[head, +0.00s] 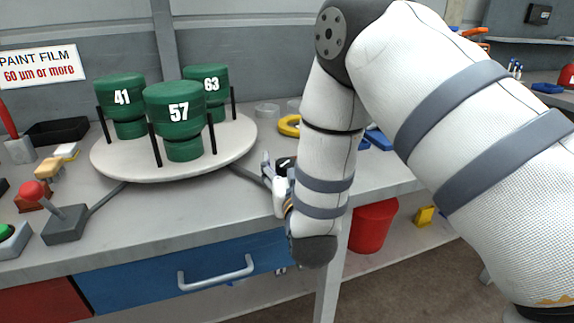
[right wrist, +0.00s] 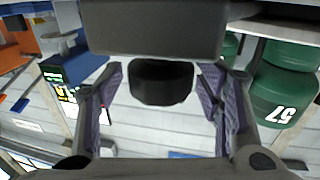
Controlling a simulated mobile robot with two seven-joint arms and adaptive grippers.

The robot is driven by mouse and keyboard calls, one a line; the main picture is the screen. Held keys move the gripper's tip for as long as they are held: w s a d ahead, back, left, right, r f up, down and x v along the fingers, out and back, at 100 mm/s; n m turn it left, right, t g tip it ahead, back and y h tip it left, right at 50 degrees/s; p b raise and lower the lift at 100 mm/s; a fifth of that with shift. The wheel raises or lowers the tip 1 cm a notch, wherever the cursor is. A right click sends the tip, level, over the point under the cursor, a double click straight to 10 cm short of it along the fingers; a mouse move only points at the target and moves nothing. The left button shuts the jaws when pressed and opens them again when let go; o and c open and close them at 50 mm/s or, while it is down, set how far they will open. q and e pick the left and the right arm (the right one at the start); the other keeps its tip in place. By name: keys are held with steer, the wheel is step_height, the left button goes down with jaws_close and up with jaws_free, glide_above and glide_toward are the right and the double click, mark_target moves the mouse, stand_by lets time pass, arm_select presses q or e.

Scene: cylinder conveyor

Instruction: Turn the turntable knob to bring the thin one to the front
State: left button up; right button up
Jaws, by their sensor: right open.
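The round pale turntable (head: 110,165) stands on the bench and carries three green cylinders. The one marked 57 (head: 180,108) is at the front, 41 (head: 121,92) at back left and 63 (head: 209,80) at back right. My right gripper (head: 272,172) is just right of the turntable, partly hidden by my forearm. A dark knob-like piece (head: 286,163) shows beside it. In the right wrist view, the fingers of this gripper (right wrist: 160,78) are open, with a black round piece (right wrist: 160,92) between them. Contact cannot be told. My left gripper is out of view.
A sign (head: 41,67) reads "PAINT FILM 60 um or more". A red-ball lever (head: 65,222) stands on the bench at left. A yellow ring (head: 288,126) lies behind my right gripper. A blue drawer (head: 140,290) and a red bin (head: 372,230) are below.

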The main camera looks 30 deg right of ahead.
steer(key=c, duration=1.1)
steer(key=shift+r+h, duration=0.2)
steer(key=shift+h, duration=0.1)
steer(key=shift+f+m+g+h, duration=0.2)
steer(key=shift+m+g+h, duration=0.1)
steer(key=shift+m, duration=0.1)
steer(key=o, duration=1.1)
steer(key=v, duration=1.2)
